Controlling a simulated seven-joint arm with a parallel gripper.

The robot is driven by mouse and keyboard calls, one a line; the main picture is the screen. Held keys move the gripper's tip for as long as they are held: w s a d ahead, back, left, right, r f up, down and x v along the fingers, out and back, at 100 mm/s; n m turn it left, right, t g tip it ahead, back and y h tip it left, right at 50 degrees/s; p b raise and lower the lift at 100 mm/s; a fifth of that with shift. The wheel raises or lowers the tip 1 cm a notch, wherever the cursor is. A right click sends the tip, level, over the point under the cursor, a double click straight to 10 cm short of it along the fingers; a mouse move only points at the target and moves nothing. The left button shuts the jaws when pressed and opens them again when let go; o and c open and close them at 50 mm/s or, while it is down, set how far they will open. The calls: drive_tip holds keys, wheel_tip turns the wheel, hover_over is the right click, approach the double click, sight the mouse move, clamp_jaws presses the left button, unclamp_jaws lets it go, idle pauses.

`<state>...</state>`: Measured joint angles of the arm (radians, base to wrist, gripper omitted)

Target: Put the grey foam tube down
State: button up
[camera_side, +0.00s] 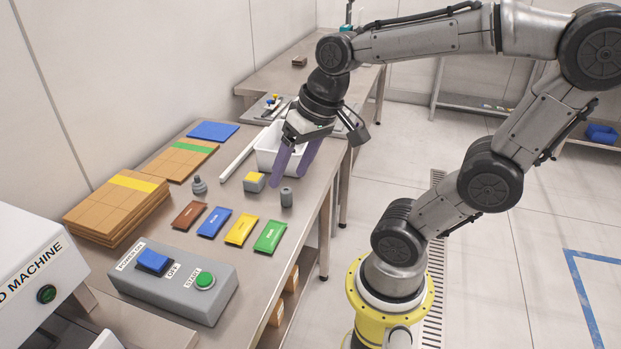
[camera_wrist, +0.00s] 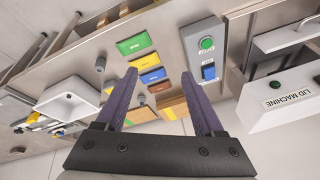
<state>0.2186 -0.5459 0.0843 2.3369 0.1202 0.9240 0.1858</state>
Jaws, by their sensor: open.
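A small grey cylinder with a dark top, which looks like the grey foam tube (camera_side: 286,198), stands upright on the steel table near its right edge. It also shows in the wrist view (camera_wrist: 100,65), left of the fingers. My gripper (camera_side: 289,182) has two purple fingers, spread apart with nothing between them. In the side view the fingertips appear just above and behind the tube. In the wrist view my gripper (camera_wrist: 160,73) is apart from the tube; the exact height gap is hard to tell.
A grey-and-yellow block (camera_side: 254,181) and a grey knobbed part (camera_side: 199,185) stand left of the tube. Brown, blue, yellow and green (camera_side: 270,237) packets lie in front. A white bin (camera_side: 268,158) is behind; a switch box (camera_side: 172,280) is nearer.

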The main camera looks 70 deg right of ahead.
drive_tip(key=s+n, duration=0.1)
drive_tip(key=s+a+n+t, duration=0.1)
drive_tip(key=s+n, duration=0.1)
drive_tip(key=s+a+n, duration=0.1)
drive_tip(key=n, duration=0.1)
drive_tip(key=shift+s+a+r+t, duration=0.1)
drive_tip(key=shift+s+a+t, duration=0.1)
drive_tip(key=shift+t, duration=0.1)
idle(1.0)
